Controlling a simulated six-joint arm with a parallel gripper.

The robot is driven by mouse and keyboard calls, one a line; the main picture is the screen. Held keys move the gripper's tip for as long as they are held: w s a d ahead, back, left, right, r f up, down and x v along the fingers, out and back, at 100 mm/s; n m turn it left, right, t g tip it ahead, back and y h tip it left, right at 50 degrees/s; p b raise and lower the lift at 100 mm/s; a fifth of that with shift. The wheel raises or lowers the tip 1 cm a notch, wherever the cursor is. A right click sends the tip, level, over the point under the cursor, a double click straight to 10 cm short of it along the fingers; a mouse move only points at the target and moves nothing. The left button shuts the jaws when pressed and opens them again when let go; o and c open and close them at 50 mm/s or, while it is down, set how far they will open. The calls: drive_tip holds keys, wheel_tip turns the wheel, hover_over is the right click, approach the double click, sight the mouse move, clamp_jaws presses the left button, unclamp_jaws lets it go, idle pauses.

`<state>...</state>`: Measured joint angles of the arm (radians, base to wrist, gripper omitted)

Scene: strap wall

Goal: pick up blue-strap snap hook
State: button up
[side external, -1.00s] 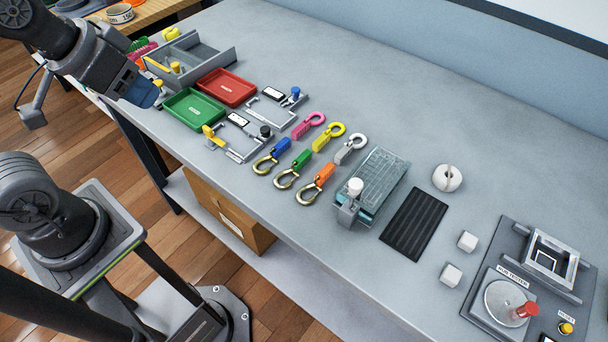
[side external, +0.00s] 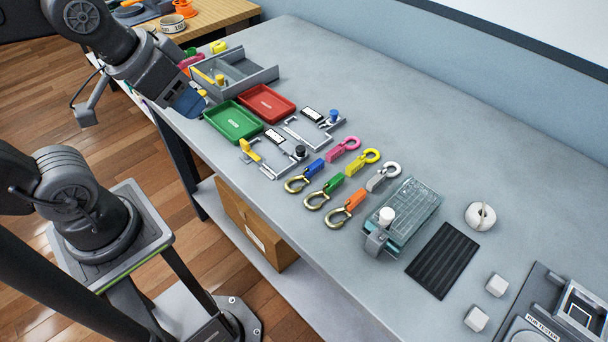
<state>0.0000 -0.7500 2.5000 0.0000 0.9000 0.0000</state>
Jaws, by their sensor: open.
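The blue-strap snap hook lies on the grey table, its blue strap (side external: 315,168) toward the back right and its brass hook (side external: 296,184) toward the front edge. It is leftmost in the front row of snap hooks, with the green-strap hook (side external: 325,190) and the orange-strap hook (side external: 348,207) beside it. My gripper (side external: 192,102) is at the upper left, near the table's left edge and well away from the blue-strap hook. It is open; its fingertips are small and partly hard to make out. No object shows in it.
Behind the front row lie pink (side external: 345,149), yellow (side external: 363,163) and silver (side external: 384,177) hooks. A green tray (side external: 233,122), a red tray (side external: 267,104) and metal fixtures (side external: 285,150) lie left. A clear-topped box (side external: 405,212) stands right. The back of the table is clear.

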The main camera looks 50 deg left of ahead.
drive_tip(key=g, duration=0.6)
hover_over(311, 167)
wheel_tip(311, 167, down, 11)
wheel_tip(311, 167, down, 14)
drive_tip(key=shift+w+r, duration=0.1)
drive_tip(key=shift+r, duration=0.1)
clamp_jaws()
